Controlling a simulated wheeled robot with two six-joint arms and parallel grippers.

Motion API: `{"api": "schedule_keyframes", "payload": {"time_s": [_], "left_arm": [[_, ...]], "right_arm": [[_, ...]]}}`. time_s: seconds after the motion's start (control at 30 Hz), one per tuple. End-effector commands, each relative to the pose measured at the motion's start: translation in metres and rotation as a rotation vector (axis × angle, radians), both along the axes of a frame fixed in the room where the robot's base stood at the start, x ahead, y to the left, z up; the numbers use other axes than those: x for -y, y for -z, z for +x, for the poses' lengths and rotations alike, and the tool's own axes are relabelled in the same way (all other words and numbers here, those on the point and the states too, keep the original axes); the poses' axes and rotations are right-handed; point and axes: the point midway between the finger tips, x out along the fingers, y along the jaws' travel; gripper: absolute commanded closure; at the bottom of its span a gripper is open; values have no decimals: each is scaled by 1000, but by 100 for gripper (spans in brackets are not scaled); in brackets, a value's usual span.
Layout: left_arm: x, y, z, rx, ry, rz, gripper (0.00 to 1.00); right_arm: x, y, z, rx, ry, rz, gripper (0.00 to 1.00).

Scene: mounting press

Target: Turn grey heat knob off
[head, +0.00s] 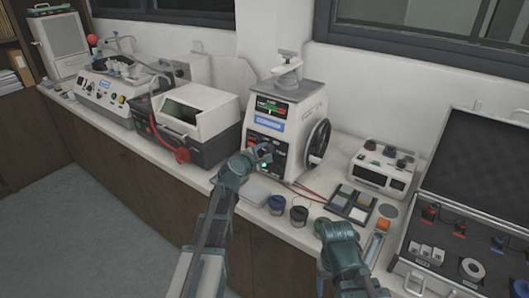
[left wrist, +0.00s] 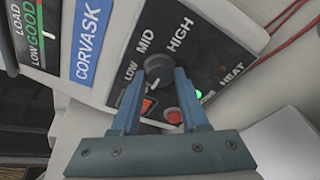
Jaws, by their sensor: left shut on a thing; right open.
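The mounting press (head: 310,110) is a white machine with a blue label and a dark control panel (left wrist: 200,50). The grey heat knob (left wrist: 158,68) is on that panel, among the words LOW, MID, HIGH and HEAT. Its white mark appears toward the lower edge in the left wrist view. My left gripper (head: 259,157) is at the panel, its blue fingers (left wrist: 166,78) shut on the knob's sides. In the head view the gripper hides the knob. A green light (left wrist: 197,96) glows beside it. My right gripper (head: 338,232) is open and apart from the press, low over the counter.
A red button (left wrist: 173,115) and an orange switch (left wrist: 148,105) sit close to the fingers. A black handwheel (head: 318,143) is on the press's right side. Small jars (head: 277,204), a sample tray (head: 351,203) and an open case (head: 470,240) occupy the counter.

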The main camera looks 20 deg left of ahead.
Motion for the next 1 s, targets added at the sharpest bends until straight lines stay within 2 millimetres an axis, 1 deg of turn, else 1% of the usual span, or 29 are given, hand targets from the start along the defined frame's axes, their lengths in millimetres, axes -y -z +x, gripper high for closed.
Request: {"api": "schedule_keyframes", "payload": {"time_s": [0.23, 0.27, 0.4, 0.67, 0.77, 0.87, 1.0], "left_arm": [[0, 1, -1, -1, 2, 2, 100], [0, 1, -1, -1, 2, 2, 51], [0, 0, -1, 0, 1, 2, 26], [0, 0, -1, -1, 1, 1, 26], [-1, -2, -6, 0, 0, 1, 26], [-3, -6, -19, -1, -1, -1, 26], [-8, -15, -48, 0, -2, 2, 26]], "right_arm": [[0, 0, 0, 0, 0, 0, 35], [0, 0, 0, 0, 0, 0, 35], [0, 0, 0, 0, 0, 0, 35], [0, 0, 0, 0, 0, 0, 35], [0, -2, 0, 0, 0, 0, 35], [0, -6, 0, 0, 0, 0, 35], [0, -16, 0, 0, 0, 0, 35]]}}
